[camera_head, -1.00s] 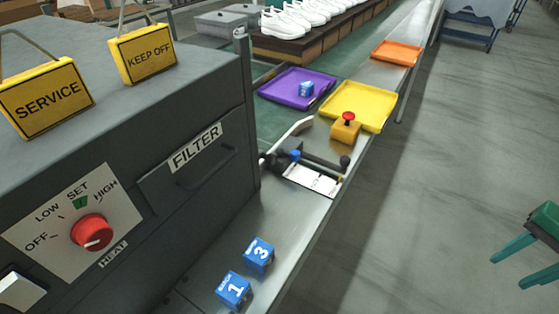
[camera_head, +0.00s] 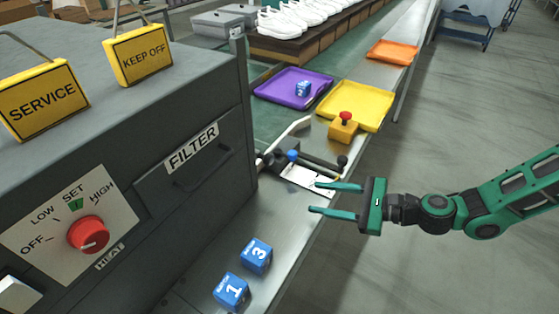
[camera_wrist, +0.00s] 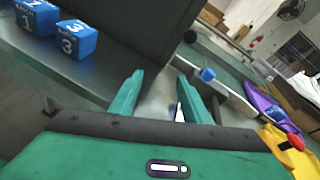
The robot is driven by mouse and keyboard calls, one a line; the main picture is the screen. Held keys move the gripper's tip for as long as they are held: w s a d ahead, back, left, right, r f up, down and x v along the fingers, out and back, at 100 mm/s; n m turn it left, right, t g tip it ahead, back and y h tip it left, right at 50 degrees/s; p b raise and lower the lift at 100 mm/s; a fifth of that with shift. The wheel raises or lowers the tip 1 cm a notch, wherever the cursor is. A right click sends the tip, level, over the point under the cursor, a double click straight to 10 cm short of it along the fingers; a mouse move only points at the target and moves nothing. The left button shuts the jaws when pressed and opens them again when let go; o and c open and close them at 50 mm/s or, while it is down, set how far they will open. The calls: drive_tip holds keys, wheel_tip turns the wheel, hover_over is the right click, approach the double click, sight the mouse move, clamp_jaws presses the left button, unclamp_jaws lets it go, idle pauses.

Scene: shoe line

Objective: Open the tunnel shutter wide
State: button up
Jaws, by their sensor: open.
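The tunnel is the big dark grey machine (camera_head: 215,105) at left in the head view. Its shutter is not clearly seen; the tunnel mouth is turned away. By its right corner stand a pale curved bar (camera_head: 287,136), a blue knob (camera_head: 292,155) and a dark rod with a black ball end (camera_head: 342,160), above a white labelled plate (camera_head: 303,178). My gripper (camera_head: 314,198) is open and empty, pointing left, just in front of the plate. In the wrist view my open fingers (camera_wrist: 158,76) point toward the machine's foot, with the blue knob (camera_wrist: 208,74) to their right.
Blue numbered cubes (camera_head: 257,254) (camera_head: 231,291) lie on the steel ledge at the front. A yellow box with a red button (camera_head: 343,127) stands by a yellow tray (camera_head: 368,104). A purple tray (camera_head: 270,87) and an orange tray (camera_head: 392,53) lie beyond.

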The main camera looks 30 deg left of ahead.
sight(272, 159)
drive_tip(key=w+a+r+m+y, duration=0.1)
drive_tip(key=a+m, duration=0.1)
drive_tip(key=a, duration=0.3)
drive_tip(key=a+r+m+t+y, duration=0.1)
drive_tip(key=a+r, duration=0.1)
drive_tip(key=a, duration=0.3)
drive_tip(key=w+a+r+m+t+y, duration=0.1)
drive_tip(key=a+m, duration=0.1)
drive_tip(key=a, duration=0.3)
drive_tip(key=shift+w+r+m, duration=0.15)
drive_tip(key=shift+w+m, duration=0.15)
drive_tip(key=shift+w, duration=0.05)
drive_tip(key=shift+c, duration=0.5)
clamp_jaws()
